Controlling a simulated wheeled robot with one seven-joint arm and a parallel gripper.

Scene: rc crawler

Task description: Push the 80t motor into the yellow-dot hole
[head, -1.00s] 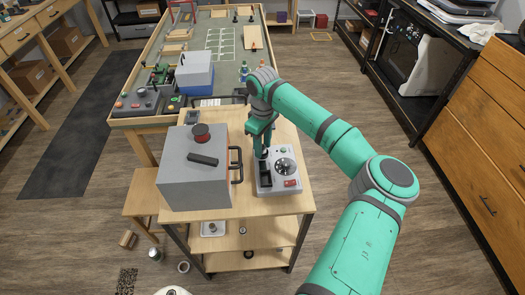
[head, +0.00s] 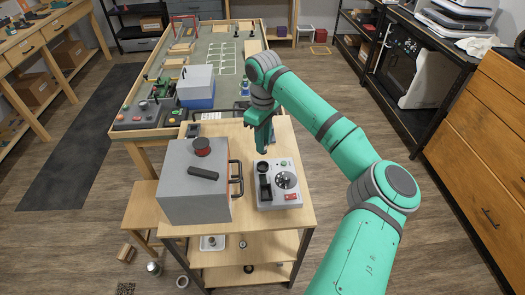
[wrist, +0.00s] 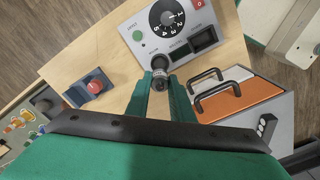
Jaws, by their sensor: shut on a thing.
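My gripper (wrist: 159,88) is shut on a small dark cylinder (wrist: 160,69), which looks like the 80t motor. The motor points away from my palm, between the two green fingertips. In the head view my gripper (head: 262,148) hangs at the far edge of a grey device (head: 292,204) with a numbered dial. Whether the motor touches the device I cannot tell. I cannot make out a yellow-dot hole in either view.
A grey box (head: 190,190) with black handles stands left of the device on the wooden cart (head: 300,217). A blue block with a red knob (wrist: 95,87) lies at the left in the wrist view. A long work table (head: 150,90) stands behind.

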